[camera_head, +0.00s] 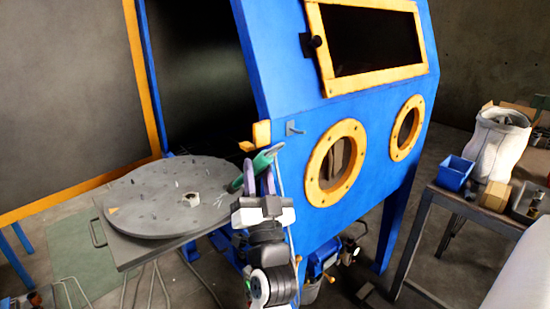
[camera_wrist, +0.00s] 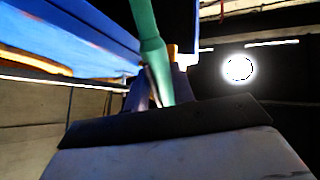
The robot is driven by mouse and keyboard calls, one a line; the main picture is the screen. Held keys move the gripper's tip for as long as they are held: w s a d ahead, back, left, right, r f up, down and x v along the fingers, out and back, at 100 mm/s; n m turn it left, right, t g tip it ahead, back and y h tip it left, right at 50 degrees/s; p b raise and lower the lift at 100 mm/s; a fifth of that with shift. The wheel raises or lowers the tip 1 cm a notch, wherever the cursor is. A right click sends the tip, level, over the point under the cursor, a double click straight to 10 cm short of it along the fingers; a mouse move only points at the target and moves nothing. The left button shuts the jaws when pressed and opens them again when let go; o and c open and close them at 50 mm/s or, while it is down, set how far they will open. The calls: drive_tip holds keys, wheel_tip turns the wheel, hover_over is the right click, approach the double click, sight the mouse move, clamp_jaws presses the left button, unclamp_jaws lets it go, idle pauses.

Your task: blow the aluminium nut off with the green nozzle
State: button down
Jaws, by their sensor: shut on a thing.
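My gripper (camera_head: 262,183) is shut on the green nozzle (camera_head: 250,171), which lies slantwise across the fingers near the right edge of a round grey plate. The wrist view also shows the green nozzle (camera_wrist: 148,38) between my fingers (camera_wrist: 156,92). The aluminium nut (camera_head: 192,199), a small pale hex-like piece, sits on the round plate (camera_head: 140,215), a little left of and below the nozzle. The nozzle and the nut are apart. Several small dark bits are scattered over the plate.
The blue blasting cabinet (camera_head: 300,140) with orange-framed window and round ports stands just behind and right of my gripper. Its open door (camera_head: 60,100) is at the left. A table (camera_head: 470,208) at the right holds a blue bin (camera_head: 454,174), a white sack (camera_head: 500,145) and a box (camera_head: 495,196).

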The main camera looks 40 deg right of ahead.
drive_tip(key=w+a+f+m+g+h, duration=0.1)
drive_tip(key=w+a+f+m+h, duration=0.4)
drive_tip(key=w+f+h, duration=0.1)
drive_tip(key=shift+w+a+f+b, duration=0.2)
drive_tip(key=shift+f+b, duration=0.1)
drive_tip(key=shift+f, duration=0.55)
drive_tip(key=shift+d, duration=0.1)
drive_tip(key=shift+w+d+b, duration=0.35)
drive_tip(key=shift+w+d, duration=0.2)
drive_tip(key=shift+w, duration=0.05)
idle(0.5)
